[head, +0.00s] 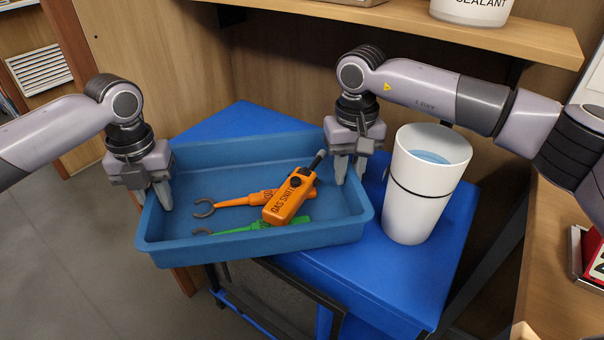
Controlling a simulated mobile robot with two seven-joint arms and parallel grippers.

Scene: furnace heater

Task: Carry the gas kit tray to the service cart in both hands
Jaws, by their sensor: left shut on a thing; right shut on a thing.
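The gas kit tray (255,246) is a blue open tray in the middle of the head view. It holds an orange gas sniffer (284,203), an orange wrench-like tool (235,201) partly under the sniffer, and a green one (240,230). My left gripper (160,194) is shut on the tray's left wall. My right gripper (350,170) is shut on the tray's right wall near the back corner. The tray is over the left part of a blue-topped service cart (400,275) and overhangs its left side. Whether the tray touches the cart top is unclear.
A white bucket-like container (416,190) stands on the cart just right of the tray, under my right arm. A wooden shelf (420,22) with a sealant tub (470,10) is above. A wooden worktop (555,260) is at right. Open floor (80,240) lies at left.

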